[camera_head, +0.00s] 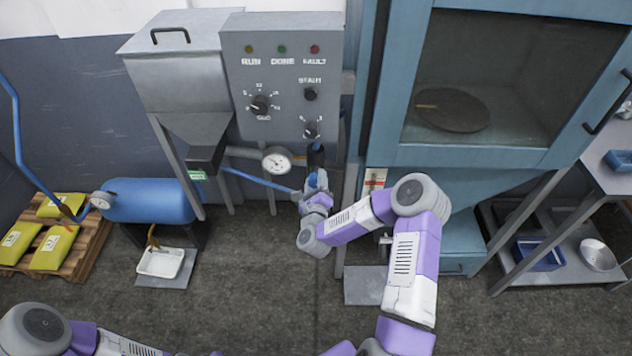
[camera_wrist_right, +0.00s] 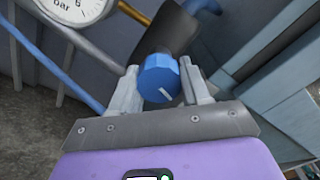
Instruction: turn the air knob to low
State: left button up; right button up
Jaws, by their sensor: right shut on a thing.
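The blue air knob (camera_wrist_right: 159,78) sits at the end of a dark cylindrical body in the right wrist view. A short white mark on its face points to the lower right. My right gripper (camera_head: 314,182) is below the control box in the head view. In the right wrist view its two fingers (camera_wrist_right: 158,88) are closed on the knob, one on each side. In the head view the gripper mostly hides the knob. A left arm link of mine shows at the lower left, but my left gripper is out of the picture.
A round pressure gauge (camera_head: 276,160) is just left of the right gripper and partly shows in the wrist view (camera_wrist_right: 80,6). The grey control box (camera_head: 290,125) with dials is above. A blue pipe (camera_head: 258,180) runs beside the gripper to the blue tank (camera_head: 150,200). A blue cabinet (camera_head: 455,210) stands close right.

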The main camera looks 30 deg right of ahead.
jog(key=shift+n, duration=0.3)
jog(key=n+b, duration=0.2)
jog(key=n, duration=0.3)
jog(key=n+b, duration=0.4)
jog(key=n, duration=0.2)
jog(key=shift+r+n, duration=0.1)
jog(key=shift+n, duration=0.2)
jog(key=n+b, duration=0.3)
jog(key=n, duration=0.2)
jog(key=shift+r, duration=0.1)
jog(key=n+b, duration=0.1)
jog(key=n, duration=0.3)
jog(key=shift+r+n, duration=0.1)
jog(key=shift+n, duration=0.2)
jog(key=o, duration=1)
